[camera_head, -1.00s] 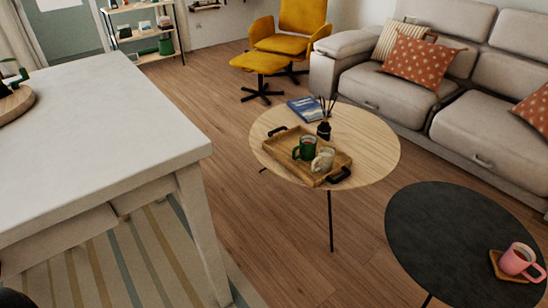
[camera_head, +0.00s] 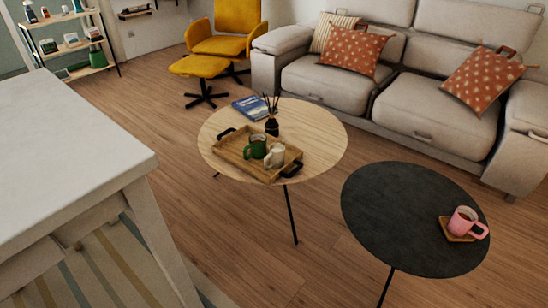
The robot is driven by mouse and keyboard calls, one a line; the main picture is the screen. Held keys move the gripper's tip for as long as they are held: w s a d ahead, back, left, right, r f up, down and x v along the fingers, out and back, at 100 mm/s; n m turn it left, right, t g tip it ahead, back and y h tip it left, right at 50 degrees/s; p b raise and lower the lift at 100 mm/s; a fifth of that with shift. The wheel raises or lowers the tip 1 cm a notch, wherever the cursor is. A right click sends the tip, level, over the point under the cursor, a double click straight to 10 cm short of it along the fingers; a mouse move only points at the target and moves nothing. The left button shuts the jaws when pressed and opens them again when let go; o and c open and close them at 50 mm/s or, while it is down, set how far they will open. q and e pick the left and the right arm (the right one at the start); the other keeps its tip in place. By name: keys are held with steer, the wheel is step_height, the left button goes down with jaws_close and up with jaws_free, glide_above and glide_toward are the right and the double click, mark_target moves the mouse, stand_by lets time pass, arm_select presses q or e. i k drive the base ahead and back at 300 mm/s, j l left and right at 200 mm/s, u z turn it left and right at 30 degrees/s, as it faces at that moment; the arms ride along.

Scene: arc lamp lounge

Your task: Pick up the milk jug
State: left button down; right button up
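A small cream jug (camera_head: 275,155), which looks like the milk jug, stands upright on a wooden tray (camera_head: 232,158) with black handles. A green mug (camera_head: 257,146) stands just left of the jug, close to it. The tray lies on a round light wood coffee table (camera_head: 325,140). Neither of my grippers is in view.
A white table (camera_head: 70,150) fills the left side. A dark round table (camera_head: 390,215) at the right holds a pink mug (camera_head: 464,221) on a coaster. A reed diffuser (camera_head: 272,126) and a blue book (camera_head: 252,107) stand behind the tray. A sofa (camera_head: 430,110) is behind.

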mark_target(276, 156)
steer(key=i+l, duration=0.25)
steer(key=i+l+u, duration=0.1)
steer(key=l, duration=0.35)
steer(key=i+l, duration=0.3)
steer(key=l+u, duration=0.05)
steer(key=l, duration=0.05)
